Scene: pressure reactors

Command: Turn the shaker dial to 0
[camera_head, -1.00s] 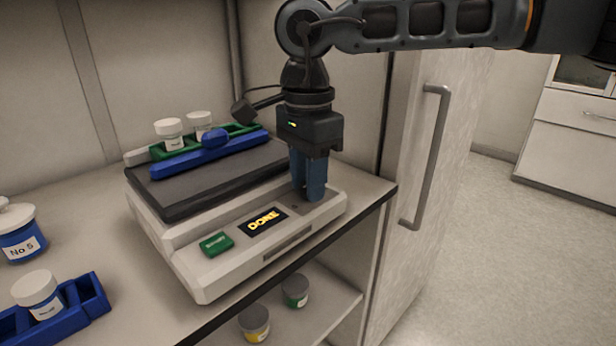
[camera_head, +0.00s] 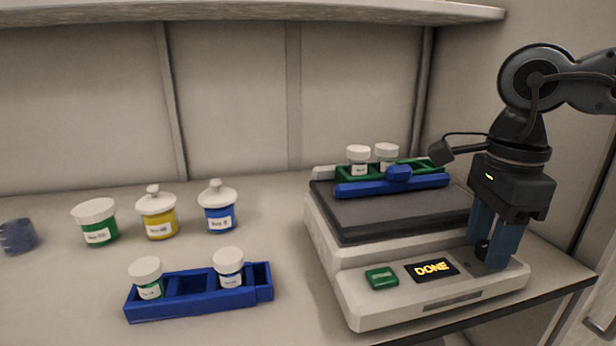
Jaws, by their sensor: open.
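The shaker (camera_head: 355,302) is a white machine with a dark top plate, standing at the right of the bench. Its front panel has a green button (camera_head: 381,278) and a black display (camera_head: 432,269) that reads "DONE" in yellow. The dark dial (camera_head: 482,249) is at the right end of the panel, mostly hidden by the fingers. My gripper (camera_head: 492,258) points straight down over the dial, with its two blue fingers apart on either side of it. I cannot tell whether the fingers touch the dial.
A green rack with white-capped vials (camera_head: 358,160) and a blue clamp bar (camera_head: 370,188) sit on the shaker. A blue rack (camera_head: 195,303) with two vials stands at the left front. Green (camera_head: 97,234), yellow (camera_head: 158,222) and blue (camera_head: 220,217) jars stand behind it.

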